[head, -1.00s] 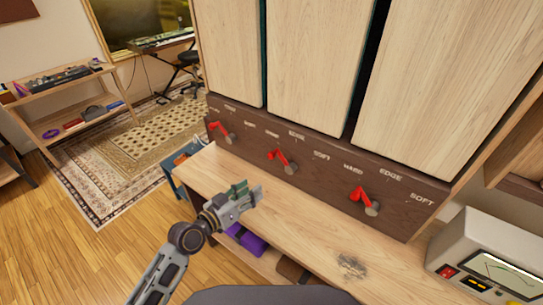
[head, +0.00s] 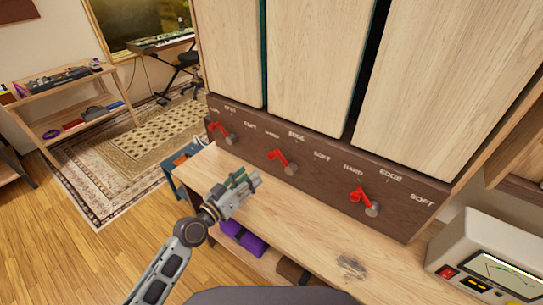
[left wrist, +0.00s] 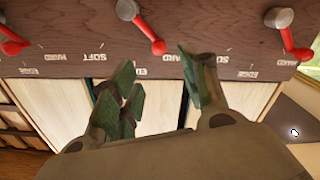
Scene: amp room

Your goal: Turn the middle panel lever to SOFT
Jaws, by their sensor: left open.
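The middle panel lever is a red handle (head: 275,155) on a grey round pivot, set in the dark wood strip (head: 325,178). Its handle tilts to the left, towards HARD; EDGE is printed above it and SOFT to its right. My left gripper (head: 253,180) is open and empty, below and left of this lever, apart from it. In the left wrist view, which is upside down, the middle lever (left wrist: 150,36) lies just beyond the spread green fingertips (left wrist: 158,72). My right gripper is out of view.
Similar red levers stand left (head: 216,127) and right (head: 359,196) of the middle one. Tall pale wood panels (head: 318,60) rise above the strip. A wooden shelf top (head: 310,218) lies below, mostly clear. A meter box (head: 480,250) stands at right.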

